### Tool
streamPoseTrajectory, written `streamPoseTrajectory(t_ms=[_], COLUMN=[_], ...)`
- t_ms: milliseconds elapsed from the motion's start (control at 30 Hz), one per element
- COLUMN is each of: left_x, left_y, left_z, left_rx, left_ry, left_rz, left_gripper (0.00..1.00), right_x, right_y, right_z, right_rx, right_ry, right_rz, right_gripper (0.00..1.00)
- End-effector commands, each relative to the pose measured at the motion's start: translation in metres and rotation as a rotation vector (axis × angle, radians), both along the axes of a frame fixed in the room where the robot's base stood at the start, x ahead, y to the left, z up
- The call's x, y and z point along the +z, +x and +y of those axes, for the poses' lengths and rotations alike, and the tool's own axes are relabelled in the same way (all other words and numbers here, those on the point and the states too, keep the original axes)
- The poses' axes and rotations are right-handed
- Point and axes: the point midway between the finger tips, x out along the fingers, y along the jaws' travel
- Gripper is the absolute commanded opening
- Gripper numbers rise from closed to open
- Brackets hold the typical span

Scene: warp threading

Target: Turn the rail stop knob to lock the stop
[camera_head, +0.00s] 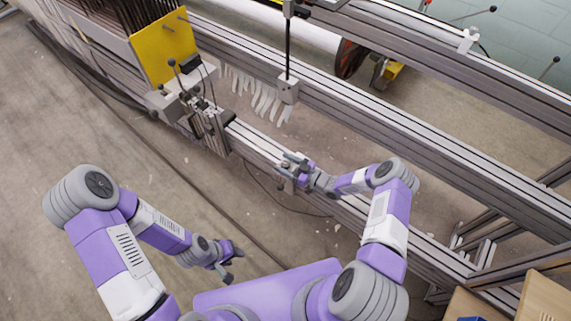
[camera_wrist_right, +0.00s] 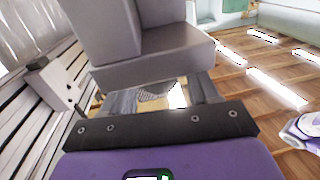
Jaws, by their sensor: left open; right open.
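My right gripper (camera_head: 290,165) is open at the near rail (camera_head: 262,147), over a small grey stop-like part (camera_head: 287,186) on the rail's near side. In the right wrist view a large grey block (camera_wrist_right: 150,62) fills the space ahead of the gripper palm. A small ribbed piece (camera_wrist_right: 155,91), perhaps the knob, shows between the fingers below that block. I cannot tell whether the fingers touch it, nor which way the knob is turned. My left gripper (camera_head: 234,265) is open and empty, low over the floor, away from the rail.
A carriage (camera_head: 205,120) with small levers and a yellow plate (camera_head: 163,48) stand at the rail's left end. A grey block on a vertical rod (camera_head: 288,90) hangs by the far rail (camera_head: 390,122). Dark cables cross the floor. Wooden boxes (camera_head: 545,295) stand at bottom right.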

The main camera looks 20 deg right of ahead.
Motion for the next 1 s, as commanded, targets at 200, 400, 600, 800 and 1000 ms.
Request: streamPoseTrajectory(t_ms=[200, 400, 600, 800, 1000], left_x=[0.000, 0.000, 0.002, 0.008, 0.019], left_y=[0.000, 0.000, 0.000, 0.000, 0.000], left_z=[0.000, 0.000, 0.000, 0.000, 0.000], left_rx=[0.000, 0.000, 0.000, 0.000, 0.000], left_ry=[0.000, 0.000, 0.000, 0.000, 0.000], left_rz=[0.000, 0.000, 0.000, 0.000, 0.000], left_gripper=[0.43, 0.43, 0.43, 0.43, 0.43], right_x=[0.000, 0.000, 0.000, 0.001, 0.001], right_y=[0.000, 0.000, -0.001, -0.001, -0.002], right_z=[0.000, 0.000, 0.000, 0.001, 0.001], right_rx=[0.000, 0.000, -0.015, -0.089, -0.236], right_ry=[0.000, 0.000, 0.001, 0.004, 0.006], right_rz=[0.000, 0.000, 0.001, 0.004, 0.007], right_gripper=[0.39, 0.11, 0.11, 0.11, 0.11])
